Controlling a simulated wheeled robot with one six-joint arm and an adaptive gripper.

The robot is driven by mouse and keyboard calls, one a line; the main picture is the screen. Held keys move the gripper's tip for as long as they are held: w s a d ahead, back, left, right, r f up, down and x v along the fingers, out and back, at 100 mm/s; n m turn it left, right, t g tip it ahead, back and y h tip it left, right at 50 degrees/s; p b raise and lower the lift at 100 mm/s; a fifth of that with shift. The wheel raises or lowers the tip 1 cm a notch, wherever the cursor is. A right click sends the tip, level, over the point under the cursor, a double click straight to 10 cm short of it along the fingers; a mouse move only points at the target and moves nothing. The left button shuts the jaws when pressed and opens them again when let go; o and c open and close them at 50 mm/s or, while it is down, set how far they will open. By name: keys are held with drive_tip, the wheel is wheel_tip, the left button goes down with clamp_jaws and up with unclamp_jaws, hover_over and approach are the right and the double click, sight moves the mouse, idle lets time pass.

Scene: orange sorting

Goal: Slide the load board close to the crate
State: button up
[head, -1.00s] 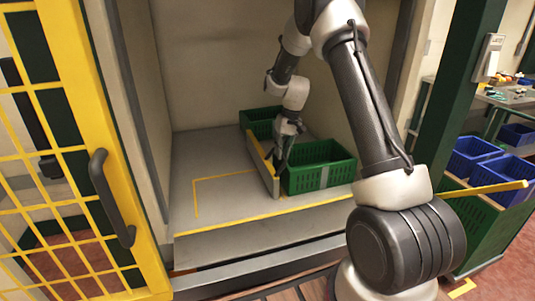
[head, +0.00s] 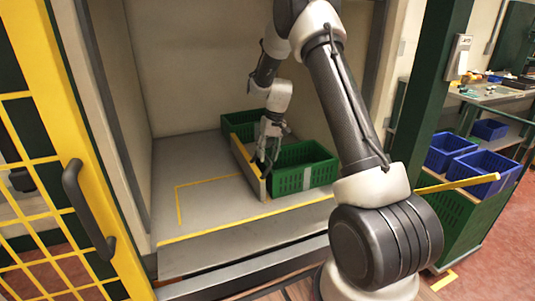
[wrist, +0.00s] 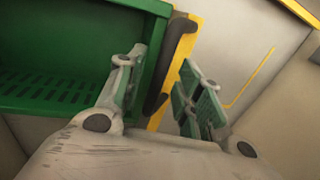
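The load board (head: 244,166), a low upright panel with a yellow top edge, stands along the left side of the green crate (head: 318,175) on the grey platform. In the wrist view the yellow edge of the board (wrist: 181,72) and its dark handle lie close to the crate (wrist: 105,12); I cannot tell whether they touch. My gripper (head: 263,158) is at the top of the board. In the wrist view my gripper (wrist: 163,95) has its fingers apart, one on each side of the board and handle, with visible gaps.
Another green crate (head: 238,119) stands farther back. The platform (head: 205,208) is clear to the left of the board, with a yellow outline on it. A yellow mesh gate (head: 45,200) is at the left. Blue bins (head: 474,166) stand outside at the right.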

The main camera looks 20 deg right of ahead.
wheel_tip(320, 180, up, 12)
drive_tip(key=d, duration=0.2)
drive_tip(key=shift+d+f, duration=0.1)
idle(0.4)
drive_tip(key=s+r+t, duration=0.1)
drive_tip(key=s+r, duration=0.3)
drive_tip(key=s, duration=0.8)
drive_tip(key=s+a+r+t+h, duration=0.1)
drive_tip(key=s+r, duration=0.3)
drive_tip(key=s, duration=0.9)
drive_tip(key=s+a+r+t+h, duration=0.1)
drive_tip(key=s+r, duration=0.3)
drive_tip(key=s, duration=0.9)
drive_tip(key=shift+s+a+r+t, duration=0.2)
drive_tip(key=shift+r+t, duration=0.1)
drive_tip(key=shift+t, duration=0.4)
